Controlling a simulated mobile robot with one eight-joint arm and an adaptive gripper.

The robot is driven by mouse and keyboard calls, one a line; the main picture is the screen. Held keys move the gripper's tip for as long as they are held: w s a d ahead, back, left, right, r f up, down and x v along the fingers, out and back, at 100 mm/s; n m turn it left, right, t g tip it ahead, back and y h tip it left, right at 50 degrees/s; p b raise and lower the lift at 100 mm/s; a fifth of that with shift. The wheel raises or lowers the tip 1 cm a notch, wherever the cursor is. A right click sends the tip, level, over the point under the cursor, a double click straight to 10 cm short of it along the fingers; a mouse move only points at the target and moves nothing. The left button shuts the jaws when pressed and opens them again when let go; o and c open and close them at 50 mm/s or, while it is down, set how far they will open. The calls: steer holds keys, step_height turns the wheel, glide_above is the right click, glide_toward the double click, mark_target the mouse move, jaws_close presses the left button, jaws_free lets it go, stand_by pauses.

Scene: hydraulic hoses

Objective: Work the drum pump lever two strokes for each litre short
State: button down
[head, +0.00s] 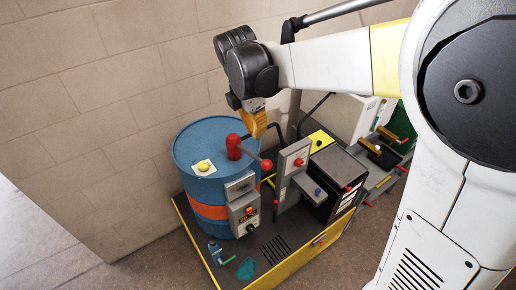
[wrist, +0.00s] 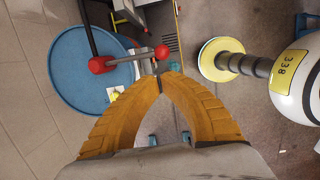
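A blue drum (head: 190,178) with an orange band stands against the wall; its round top also shows in the wrist view (wrist: 75,85). A red pump body (head: 233,147) rises from the drum top. Its grey lever (wrist: 128,60) ends in a red ball knob (head: 266,164), which also shows in the wrist view (wrist: 162,52). My gripper (head: 261,135) has orange-yellow fingers. In the wrist view my gripper (wrist: 160,80) has its fingertips together with nothing visible between them. It is above the pump and lever, and the knob appears just past the fingertips, apart from them.
A grey box with a dial (head: 247,214) stands before the drum. A panel with a red knob (head: 295,160) and a dark unit (head: 338,177) stand to its right. A blue oiler (head: 215,252) and teal rag (head: 246,268) lie on the yellow-edged platform (head: 285,265). Open floor lies at left.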

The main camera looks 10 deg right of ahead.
mark_target(264, 166)
steer(key=f, duration=0.4)
steer(key=w+d+f, duration=0.1)
steer(key=f, duration=0.4)
steer(key=d+f, duration=0.1)
steer(key=f, duration=0.3)
steer(key=shift+w+d+f, duration=0.2)
steer(key=shift+f, duration=0.2)
steer(key=f+b, duration=0.1)
steer(key=s+f+t+b, duration=0.1)
steer(key=shift+d+f+b, duration=0.2)
steer(key=shift+f+b, duration=0.05)
steer(key=shift+b, duration=0.05)
step_height(264, 166, down, 13)
steer(key=t+y+b, duration=0.1)
steer(key=t+b, duration=0.3)
steer(key=b, duration=1.1)
steer(key=shift+s+r+m+y, duration=0.15)
steer(key=shift+s+m+y, duration=0.15)
steer(key=shift+s, duration=0.15)
steer(key=shift+d, duration=0.1)
steer(key=shift+r, duration=0.1)
